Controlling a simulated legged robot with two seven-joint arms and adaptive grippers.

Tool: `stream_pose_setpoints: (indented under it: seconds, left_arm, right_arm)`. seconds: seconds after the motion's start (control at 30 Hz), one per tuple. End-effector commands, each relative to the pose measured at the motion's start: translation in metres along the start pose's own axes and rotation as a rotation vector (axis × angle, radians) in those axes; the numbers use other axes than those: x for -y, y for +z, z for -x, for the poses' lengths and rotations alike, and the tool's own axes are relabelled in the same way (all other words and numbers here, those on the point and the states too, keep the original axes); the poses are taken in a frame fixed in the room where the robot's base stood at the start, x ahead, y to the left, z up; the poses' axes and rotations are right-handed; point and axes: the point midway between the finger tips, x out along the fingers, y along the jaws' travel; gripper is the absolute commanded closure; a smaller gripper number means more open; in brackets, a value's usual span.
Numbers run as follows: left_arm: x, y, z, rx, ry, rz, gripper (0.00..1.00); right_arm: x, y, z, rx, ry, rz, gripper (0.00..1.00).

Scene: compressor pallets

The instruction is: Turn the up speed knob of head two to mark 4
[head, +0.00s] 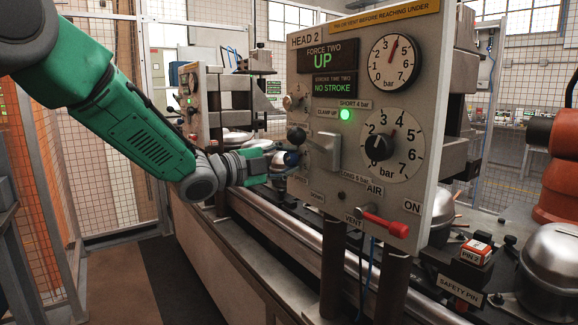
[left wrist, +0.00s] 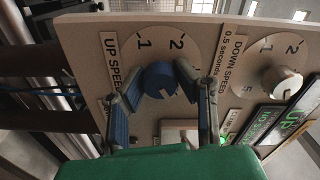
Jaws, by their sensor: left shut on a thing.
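The up speed knob (left wrist: 160,80) is blue and sits on a pale round dial beside the label UP SPEED (left wrist: 112,62). Marks 1 and 2 show on its dial (left wrist: 160,45); the rest of the dial is hidden by my fingers and palm. A light line shows on the knob's lower right face, but I cannot tell which mark it points at. My left gripper (left wrist: 158,85) is shut on this knob, one finger on each side. In the head view, my left gripper (head: 282,160) is at the left edge of the HEAD 2 panel (head: 318,215).
The white down speed knob (left wrist: 282,82) is to the right in the left wrist view. The panel also has a black pressure knob (head: 379,147), a gauge (head: 394,62) and a red vent lever (head: 385,225). A silver compressor (head: 550,265) stands at the lower right.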

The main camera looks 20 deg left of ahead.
Motion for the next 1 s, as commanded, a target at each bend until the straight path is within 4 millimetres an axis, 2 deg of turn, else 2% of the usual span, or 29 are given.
stream_pose_setpoints:
  seconds: [0.4, 0.43, 0.47, 0.5, 0.83, 1.0]
  left_arm:
    - [-0.004, -0.001, 0.000, -0.002, 0.008, -0.005, 1.00]
    - [-0.004, -0.001, 0.000, -0.002, 0.008, -0.005, 0.67]
    - [-0.004, -0.001, 0.000, -0.002, 0.008, -0.004, 0.57]
    - [-0.004, -0.001, 0.000, -0.001, 0.008, -0.004, 0.52]
    - [-0.002, 0.000, 0.002, 0.000, 0.004, -0.005, 0.52]
    - [-0.002, 0.000, 0.023, 0.001, 0.004, -0.003, 0.52]
  right_arm:
    - [0.000, 0.000, -0.001, 0.000, 0.000, 0.000, 0.60]
    - [0.000, 0.000, -0.001, 0.000, 0.000, 0.000, 0.60]
    - [0.000, 0.000, -0.001, 0.000, 0.000, 0.000, 0.60]
    - [0.000, 0.000, -0.001, 0.000, 0.000, 0.000, 0.60]
    - [0.000, 0.002, 0.000, -0.002, 0.000, 0.000, 0.60]
    - [0.000, 0.002, 0.000, -0.003, 0.000, 0.000, 0.60]
